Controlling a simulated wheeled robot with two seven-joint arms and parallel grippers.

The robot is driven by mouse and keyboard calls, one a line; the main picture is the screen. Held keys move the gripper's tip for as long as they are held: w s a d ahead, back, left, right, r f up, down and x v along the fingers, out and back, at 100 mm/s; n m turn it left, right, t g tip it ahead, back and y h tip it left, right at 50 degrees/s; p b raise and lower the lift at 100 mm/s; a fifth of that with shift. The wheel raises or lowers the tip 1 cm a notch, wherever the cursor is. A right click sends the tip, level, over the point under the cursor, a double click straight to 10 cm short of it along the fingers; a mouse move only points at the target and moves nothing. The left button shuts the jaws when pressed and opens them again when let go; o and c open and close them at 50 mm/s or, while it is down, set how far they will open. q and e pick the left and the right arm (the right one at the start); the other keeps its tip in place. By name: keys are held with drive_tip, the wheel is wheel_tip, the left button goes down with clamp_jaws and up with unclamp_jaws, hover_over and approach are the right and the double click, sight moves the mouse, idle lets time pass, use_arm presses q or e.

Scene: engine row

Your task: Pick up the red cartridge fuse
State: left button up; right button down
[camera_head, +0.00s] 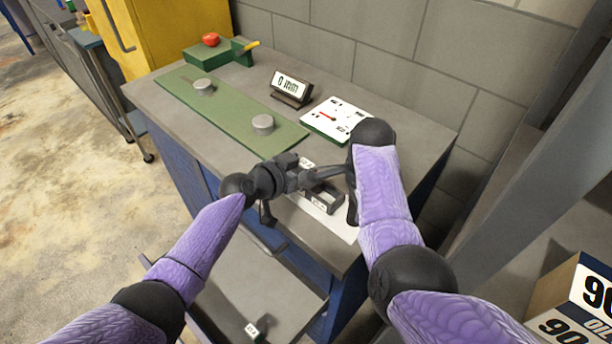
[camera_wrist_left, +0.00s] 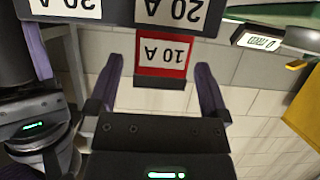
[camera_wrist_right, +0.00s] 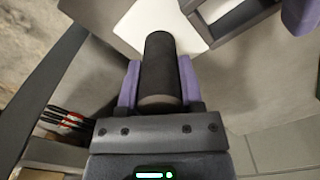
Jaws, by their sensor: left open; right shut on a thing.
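The red cartridge fuse (camera_wrist_left: 176,60), labelled 10 A upside down, shows in the left wrist view below dark parts labelled 20 A (camera_wrist_left: 170,12). My left gripper (camera_wrist_left: 160,70) is open, with one finger on either side of the red fuse in that view; I cannot tell whether they touch it. In the head view the left gripper (camera_head: 292,180) is over the bench's front part, and the red fuse cannot be made out. My right gripper (camera_wrist_right: 158,78) is shut on a dark cylinder (camera_wrist_right: 159,62) in the right wrist view.
The grey bench (camera_head: 150,95) carries a green plate (camera_head: 235,112) with two metal discs, a 0 mm display (camera_head: 291,87), a dial panel (camera_head: 335,119) and a green box with a red knob (camera_head: 210,40).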

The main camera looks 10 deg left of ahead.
sight(306, 164)
use_arm(q)
drive_tip(key=shift+w+d+f, duration=0.2)
drive_tip(key=shift+w+d, duration=0.1)
drive_tip(key=shift+w, duration=0.05)
clamp_jaws()
wheel_tip(306, 164, up, 10)
drive_tip(key=shift+r, duration=0.1)
use_arm(e)
drive_tip(key=shift+c, duration=0.7)
unclamp_jaws()
